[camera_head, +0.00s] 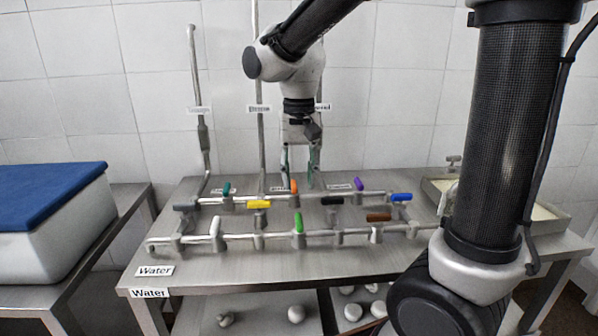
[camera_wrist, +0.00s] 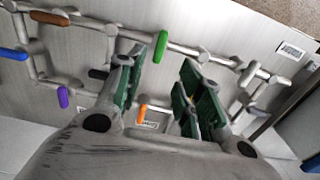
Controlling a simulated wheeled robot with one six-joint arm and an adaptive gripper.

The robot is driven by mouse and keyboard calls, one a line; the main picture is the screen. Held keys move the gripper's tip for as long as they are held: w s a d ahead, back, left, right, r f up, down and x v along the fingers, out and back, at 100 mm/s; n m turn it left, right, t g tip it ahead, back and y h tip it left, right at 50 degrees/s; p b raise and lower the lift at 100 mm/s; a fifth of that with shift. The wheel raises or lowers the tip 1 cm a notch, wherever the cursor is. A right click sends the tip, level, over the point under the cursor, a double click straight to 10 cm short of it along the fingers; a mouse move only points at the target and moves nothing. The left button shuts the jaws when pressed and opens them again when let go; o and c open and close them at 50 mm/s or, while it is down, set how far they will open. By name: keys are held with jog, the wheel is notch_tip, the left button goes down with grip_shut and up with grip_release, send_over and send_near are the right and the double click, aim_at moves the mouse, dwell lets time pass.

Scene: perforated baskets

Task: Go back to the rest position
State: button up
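My gripper (camera_head: 300,165) hangs pointing down over the back part of the metal table, near the orange valve handle (camera_head: 294,187). In the wrist view my gripper (camera_wrist: 165,85) shows its two green-padded fingers spread apart, with nothing held between them. The orange handle (camera_wrist: 142,113) shows between and below the fingers there. The green handle (camera_wrist: 161,46) lies beyond the fingertips. Whether the fingers touch the pipework cannot be told.
The pipe rack (camera_head: 270,236) carries several coloured handles, among them yellow (camera_head: 259,204), purple (camera_head: 358,184) and blue (camera_head: 401,198). Vertical pipes (camera_head: 260,120) rise beside my gripper. A blue-lidded container (camera_head: 50,195) stands left, and a shallow tray (camera_head: 545,212) sits right. Space above the table front is clear.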

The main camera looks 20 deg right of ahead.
jog(key=shift+r, duration=0.4)
jog(key=s+d+r+n+t, duration=0.3)
jog(key=s+d+t, duration=0.1)
jog(key=s+d, duration=1)
jog(key=shift+s+d+r, duration=0.2)
jog(key=shift+s+d, duration=0.1)
jog(key=shift+s, duration=0.7)
